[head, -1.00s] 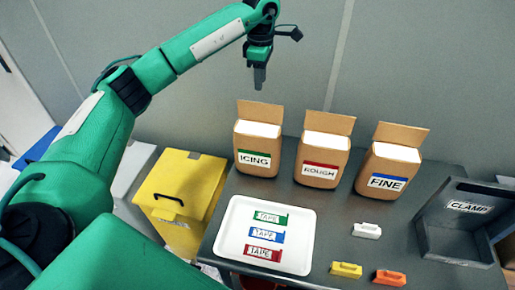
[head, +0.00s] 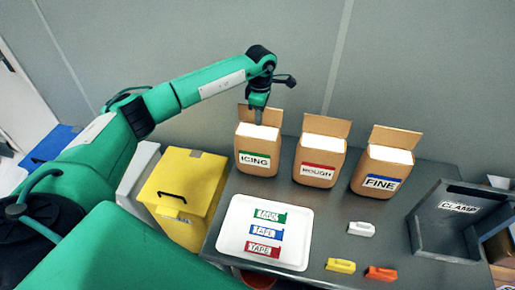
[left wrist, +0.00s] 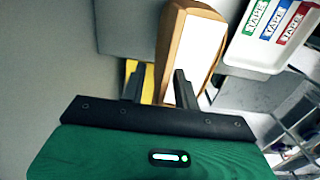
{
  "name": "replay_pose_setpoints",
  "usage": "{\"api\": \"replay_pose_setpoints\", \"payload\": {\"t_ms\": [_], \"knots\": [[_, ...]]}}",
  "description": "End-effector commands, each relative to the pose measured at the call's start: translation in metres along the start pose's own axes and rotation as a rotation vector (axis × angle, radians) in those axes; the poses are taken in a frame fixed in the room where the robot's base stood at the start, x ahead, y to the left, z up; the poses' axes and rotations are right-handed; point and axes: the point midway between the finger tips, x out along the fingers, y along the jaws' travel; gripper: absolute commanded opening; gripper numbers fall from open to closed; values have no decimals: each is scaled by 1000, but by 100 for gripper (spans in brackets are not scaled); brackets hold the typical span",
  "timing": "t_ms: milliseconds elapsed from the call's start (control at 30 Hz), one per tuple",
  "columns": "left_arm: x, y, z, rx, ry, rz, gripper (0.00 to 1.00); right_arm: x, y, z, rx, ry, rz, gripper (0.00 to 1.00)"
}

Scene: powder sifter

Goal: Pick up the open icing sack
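The icing sack (head: 257,169) is an open brown paper sack with a green ICING label, a raised back flap and a white top. It stands upright at the left end of the row of sacks. My left gripper (head: 258,118) points down at its top, in front of the back flap. In the left wrist view the fingers of my left gripper (left wrist: 158,70) are spread apart, with the edge of the icing sack (left wrist: 192,48) showing between and beyond them. I cannot tell whether they touch it. My right gripper is out of view.
The rough sack (head: 318,173) stands close to the right, then the fine sack (head: 377,187). A white tray (head: 229,240) with tape pieces lies in front. A yellow box (head: 180,190) is at left. Several clamps and a grey clamp bin (head: 450,240) are at right.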

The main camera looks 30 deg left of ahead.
Motion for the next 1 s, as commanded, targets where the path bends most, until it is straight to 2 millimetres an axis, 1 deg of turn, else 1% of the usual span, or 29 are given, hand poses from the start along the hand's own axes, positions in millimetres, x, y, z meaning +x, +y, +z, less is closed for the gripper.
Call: {"api": "replay_pose_setpoints", "payload": {"t_ms": [167,333,1000], "knots": [[1,0,0,0,0,0,31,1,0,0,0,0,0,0],[0,0,0,1,-1,0,0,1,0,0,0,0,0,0],[0,0,0,0,-1,1,0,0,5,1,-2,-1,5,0]]}}
